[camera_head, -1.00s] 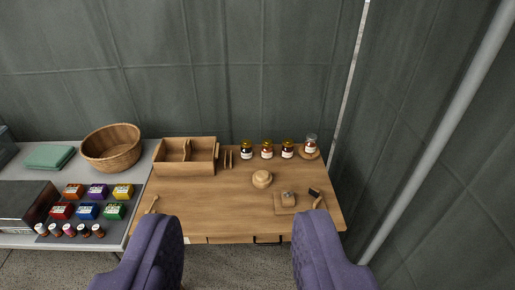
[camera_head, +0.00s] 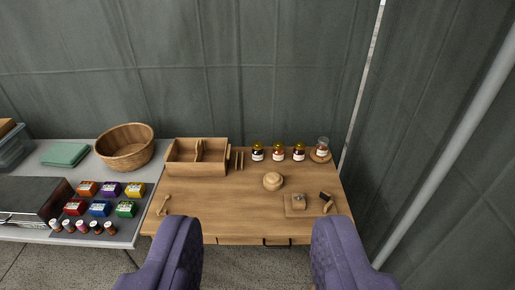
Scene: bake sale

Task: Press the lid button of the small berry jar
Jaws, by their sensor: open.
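Several small jars stand in a row at the back right of the wooden table. At the right end, a jar with a greyish lid (camera_head: 322,147) stands on a round wooden base (camera_head: 320,159). The labels are too small to read, so I cannot tell which is the small berry jar; no lid button can be made out. My gripper (camera_head: 258,228) is open and empty at the bottom, its purple fingers wide apart, well short of the jars.
The wooden table (camera_head: 220,205) holds a divided box (camera_head: 197,157), a round wooden piece (camera_head: 273,181) and a small board (camera_head: 297,208). The left grey table carries a basket (camera_head: 125,147), a green cloth (camera_head: 65,154) and coloured boxes (camera_head: 101,208). A curtain (camera_head: 220,70) hangs behind.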

